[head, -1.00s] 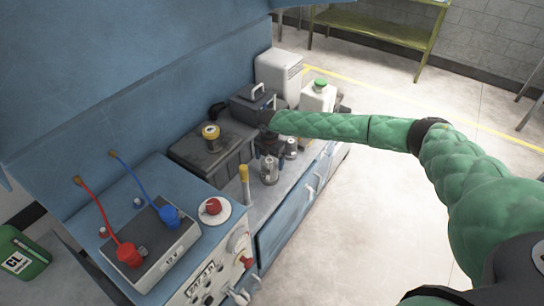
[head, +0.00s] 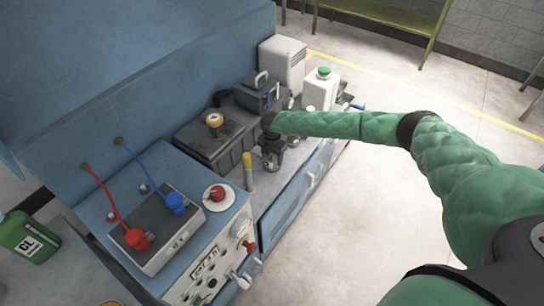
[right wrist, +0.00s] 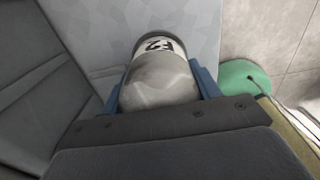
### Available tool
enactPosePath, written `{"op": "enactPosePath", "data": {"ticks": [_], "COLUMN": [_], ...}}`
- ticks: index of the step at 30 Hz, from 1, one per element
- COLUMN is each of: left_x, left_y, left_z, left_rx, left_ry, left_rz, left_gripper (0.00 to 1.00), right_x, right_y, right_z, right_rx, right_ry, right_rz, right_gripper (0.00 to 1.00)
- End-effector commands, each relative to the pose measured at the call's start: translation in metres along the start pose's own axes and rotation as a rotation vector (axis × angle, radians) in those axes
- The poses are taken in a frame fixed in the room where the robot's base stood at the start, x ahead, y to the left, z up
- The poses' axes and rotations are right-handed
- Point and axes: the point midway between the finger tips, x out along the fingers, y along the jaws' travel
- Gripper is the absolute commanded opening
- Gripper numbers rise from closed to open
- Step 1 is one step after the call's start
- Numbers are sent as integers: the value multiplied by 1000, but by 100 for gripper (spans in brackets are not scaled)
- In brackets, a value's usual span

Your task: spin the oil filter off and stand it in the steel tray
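My right gripper (right wrist: 160,90) has its two blue fingers on either side of a pale grey cylinder, the oil filter (right wrist: 158,80), and looks closed on it. A dark mark shows at the filter's far end. In the head view my right gripper (head: 270,135) is low over the bench, small and dark, beside a grey metal canister (head: 271,159); I cannot tell whether this is the filter. I cannot make out the steel tray. My left gripper is not in view.
A dark box with a gold cap (head: 214,120) stands left of the gripper. Behind are a grey case (head: 256,95), a white box (head: 282,65) and a white jug with a green cap (head: 321,90). A yellow-topped post (head: 247,158) stands in front. The floor at right is clear.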

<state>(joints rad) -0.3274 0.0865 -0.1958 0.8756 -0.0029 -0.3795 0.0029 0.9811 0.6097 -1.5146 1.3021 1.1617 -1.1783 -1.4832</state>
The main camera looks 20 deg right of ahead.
Motion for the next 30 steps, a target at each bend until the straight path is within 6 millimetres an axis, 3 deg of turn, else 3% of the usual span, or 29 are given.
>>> {"op": "enactPosePath", "data": {"ticks": [1, 4, 8, 15, 30], "left_x": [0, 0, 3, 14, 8], "left_y": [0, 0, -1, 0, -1], "left_z": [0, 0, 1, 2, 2], "left_rx": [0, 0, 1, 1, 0], "left_ry": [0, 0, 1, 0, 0], "left_rz": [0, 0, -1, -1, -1], "left_gripper": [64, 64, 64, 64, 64], "right_x": [0, 0, 1, 0, -10], "right_y": [0, 0, 0, -1, 0], "right_z": [0, 0, 0, 1, 0], "right_rx": [0, 0, -21, -218, -211], "right_ry": [0, 0, 0, 0, 0], "right_rz": [0, 0, 0, 0, 1], "right_gripper": [50, 30, 30, 30, 30]}}
